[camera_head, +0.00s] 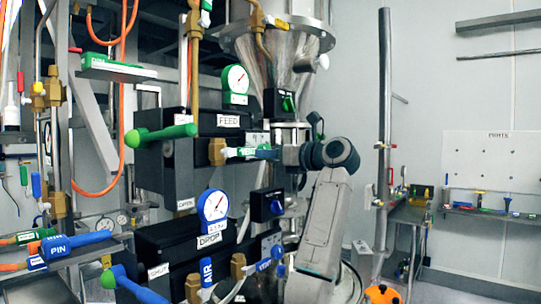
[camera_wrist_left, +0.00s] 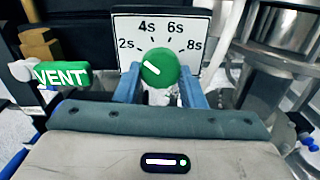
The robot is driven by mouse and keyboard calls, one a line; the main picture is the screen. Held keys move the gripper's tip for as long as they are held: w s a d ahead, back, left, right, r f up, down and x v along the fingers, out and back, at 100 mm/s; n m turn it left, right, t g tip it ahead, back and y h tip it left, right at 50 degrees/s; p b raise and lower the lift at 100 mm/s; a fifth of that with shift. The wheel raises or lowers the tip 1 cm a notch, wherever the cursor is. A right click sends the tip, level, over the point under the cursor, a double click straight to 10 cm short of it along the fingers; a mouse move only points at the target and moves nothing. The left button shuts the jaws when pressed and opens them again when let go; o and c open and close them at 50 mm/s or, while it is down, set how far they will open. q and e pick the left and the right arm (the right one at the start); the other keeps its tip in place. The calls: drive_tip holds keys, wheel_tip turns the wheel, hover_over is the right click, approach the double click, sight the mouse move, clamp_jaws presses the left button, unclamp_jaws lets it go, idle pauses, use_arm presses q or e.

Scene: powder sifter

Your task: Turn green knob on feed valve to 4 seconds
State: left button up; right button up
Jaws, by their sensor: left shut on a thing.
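The green knob (camera_wrist_left: 160,68) sits on a white dial plate (camera_wrist_left: 190,28) marked 2s, 4s, 6s and 8s. Its white pointer line slants up and left, towards the 2s tick. My left gripper (camera_wrist_left: 160,88) is shut on the knob, with one blue finger on each side of it. In the head view my left gripper (camera_head: 268,153) reaches the feed valve (camera_head: 229,121) from the right, beside the green VENT lever (camera_head: 247,152). The knob cannot be made out clearly there. My right gripper is in neither view.
The VENT lever (camera_wrist_left: 62,75) lies close left of the dial in the wrist view. A large green handle (camera_head: 160,135) projects left from the feed valve. The drop valve (camera_head: 207,241) with blue handles is below. A steel column stands close on the right.

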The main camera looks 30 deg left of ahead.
use_arm(q)
drive_tip(key=m, duration=0.5)
drive_tip(key=shift+s+m, duration=0.1)
drive_tip(key=shift+m, duration=0.5)
drive_tip(key=o, duration=1)
drive_tip(key=d+b, duration=0.1)
drive_tip(key=d, duration=0.2)
drive_tip(key=d+b, duration=0.1)
drive_tip(key=d, duration=0.3)
drive_tip(key=d+b, duration=0.1)
drive_tip(key=d, duration=0.2)
drive_tip(key=shift+s+d+b, duration=0.35)
drive_tip(key=shift+s+b, duration=0.05)
